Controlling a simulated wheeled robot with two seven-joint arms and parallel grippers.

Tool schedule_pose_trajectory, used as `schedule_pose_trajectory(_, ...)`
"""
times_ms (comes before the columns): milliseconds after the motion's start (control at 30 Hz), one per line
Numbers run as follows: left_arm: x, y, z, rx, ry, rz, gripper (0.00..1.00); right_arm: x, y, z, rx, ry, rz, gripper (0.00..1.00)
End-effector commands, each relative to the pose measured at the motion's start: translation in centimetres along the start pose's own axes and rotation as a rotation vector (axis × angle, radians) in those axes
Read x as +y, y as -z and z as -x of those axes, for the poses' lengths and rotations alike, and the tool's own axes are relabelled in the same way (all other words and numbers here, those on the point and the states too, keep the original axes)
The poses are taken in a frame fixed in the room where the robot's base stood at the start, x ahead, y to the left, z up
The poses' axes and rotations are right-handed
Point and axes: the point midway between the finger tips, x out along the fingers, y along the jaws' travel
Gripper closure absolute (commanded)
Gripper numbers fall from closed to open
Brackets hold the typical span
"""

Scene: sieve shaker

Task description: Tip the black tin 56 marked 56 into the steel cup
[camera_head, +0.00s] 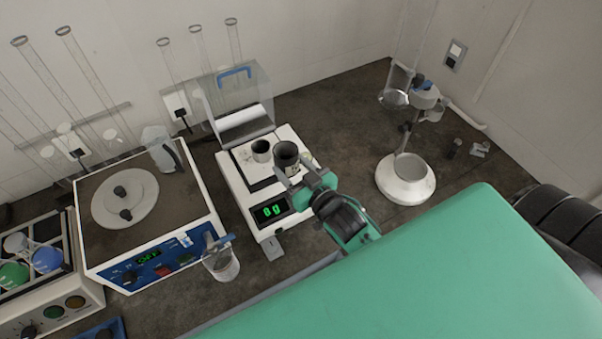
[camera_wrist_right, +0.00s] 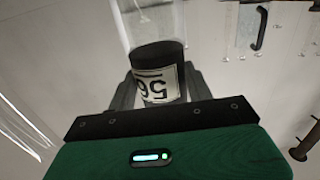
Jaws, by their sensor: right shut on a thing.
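The black tin (camera_head: 286,155) is in my right gripper (camera_head: 295,174), above the balance's front right part in the head view. Its dark open mouth faces up and it looks about upright. In the right wrist view the tin (camera_wrist_right: 158,58) sits between the two fingers (camera_wrist_right: 155,92), and its white label reads 56, upside down in the picture. The steel cup (camera_head: 261,152) stands on the balance pan, just left of the tin, with its mouth up. The tin's contents cannot be made out. My left gripper is not in view.
A white-based stand (camera_head: 405,185) is to the right. Bench between is clear.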

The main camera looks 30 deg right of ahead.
Motion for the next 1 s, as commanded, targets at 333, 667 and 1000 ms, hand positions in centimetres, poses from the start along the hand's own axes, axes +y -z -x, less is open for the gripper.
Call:
schedule_pose_trajectory(333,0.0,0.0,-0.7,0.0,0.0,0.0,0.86,-0.4,0.1,-3.5,0.001,0.046,0.004,0.73)
schedule_pose_trajectory(667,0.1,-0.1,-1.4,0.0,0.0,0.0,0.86,-0.8,0.3,-6.8,0.001,0.09,0.006,0.73)
schedule_pose_trajectory(1000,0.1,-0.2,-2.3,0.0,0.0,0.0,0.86,-1.2,0.4,-10.2,0.001,0.134,0.009,0.73)
